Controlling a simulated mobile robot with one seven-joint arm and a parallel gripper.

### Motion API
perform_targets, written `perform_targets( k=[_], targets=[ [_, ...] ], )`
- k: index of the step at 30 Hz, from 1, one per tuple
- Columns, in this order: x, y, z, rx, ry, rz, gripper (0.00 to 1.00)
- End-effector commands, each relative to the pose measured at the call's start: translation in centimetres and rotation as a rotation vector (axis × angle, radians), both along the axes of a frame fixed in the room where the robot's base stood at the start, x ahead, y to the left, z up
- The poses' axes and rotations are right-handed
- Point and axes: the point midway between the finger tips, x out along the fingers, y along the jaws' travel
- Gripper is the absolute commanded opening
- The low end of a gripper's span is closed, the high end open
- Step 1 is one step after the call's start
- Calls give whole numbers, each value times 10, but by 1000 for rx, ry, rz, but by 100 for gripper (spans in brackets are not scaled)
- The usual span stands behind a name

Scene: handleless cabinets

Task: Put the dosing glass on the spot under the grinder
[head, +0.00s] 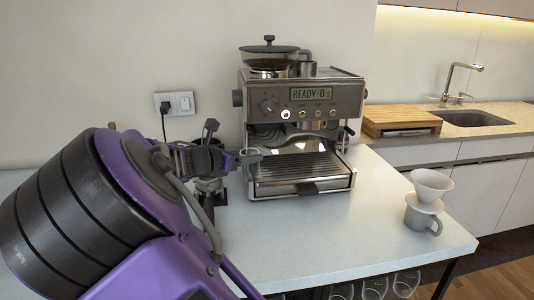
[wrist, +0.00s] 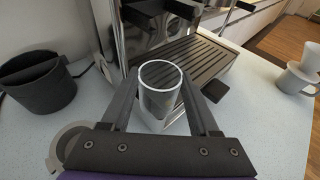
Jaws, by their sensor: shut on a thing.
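The dosing glass (wrist: 160,98) is a small clear cylinder with a pale rim. My gripper (wrist: 161,88) is shut on it, one dark finger on each side, and the glass looks roughly upright. In the head view my gripper (head: 246,157) is at the left front of the espresso machine (head: 303,105), and the glass is hard to make out there. A bean hopper (head: 269,55) with a dark lid tops the machine, at the grinder side. The spot under the grinder is hidden behind my gripper in the head view and not clear in the wrist view.
The slatted drip tray (head: 298,169) is right of my gripper. A black bin (wrist: 38,82) stands left of it in the wrist view. A grey cup with a white dripper (head: 424,215) stands at the counter's right. The front counter (head: 330,233) is clear.

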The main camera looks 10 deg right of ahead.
Motion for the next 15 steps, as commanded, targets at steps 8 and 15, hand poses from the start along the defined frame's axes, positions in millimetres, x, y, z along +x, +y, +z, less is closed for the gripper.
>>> perform_targets(
  k=[8, 15],
  targets=[
    [35, -35, 0, 0, 0, -1, 0],
    [48, -49, 0, 0, -1, -2, 0]
  ],
)
